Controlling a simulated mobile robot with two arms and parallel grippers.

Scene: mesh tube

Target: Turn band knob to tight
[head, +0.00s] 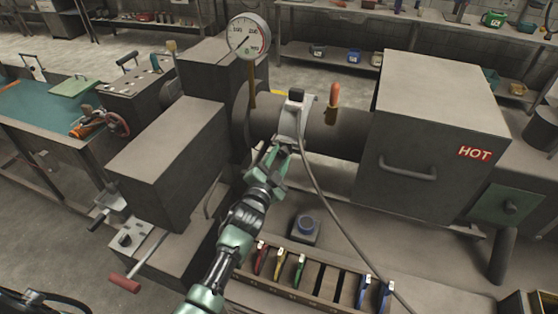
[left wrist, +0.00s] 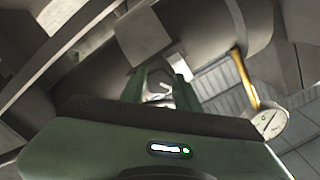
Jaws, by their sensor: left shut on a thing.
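A pale metal band (head: 291,120) wraps the dark horizontal tube (head: 334,130), with a black block (head: 297,95) on top and a grey cable running down from it. My left gripper (head: 275,150) reaches up to the front underside of the band and is shut. In the left wrist view its green fingers (left wrist: 160,90) close around a small pale part (left wrist: 164,92), seemingly the band knob. The knob is mostly hidden by the fingers, and I cannot read its setting. My right gripper is not in view.
A round dial gauge (head: 249,38) stands behind the tube. A dark box marked HOT (head: 440,130) is at right. An orange-handled tool (head: 333,100) stands by the tube.

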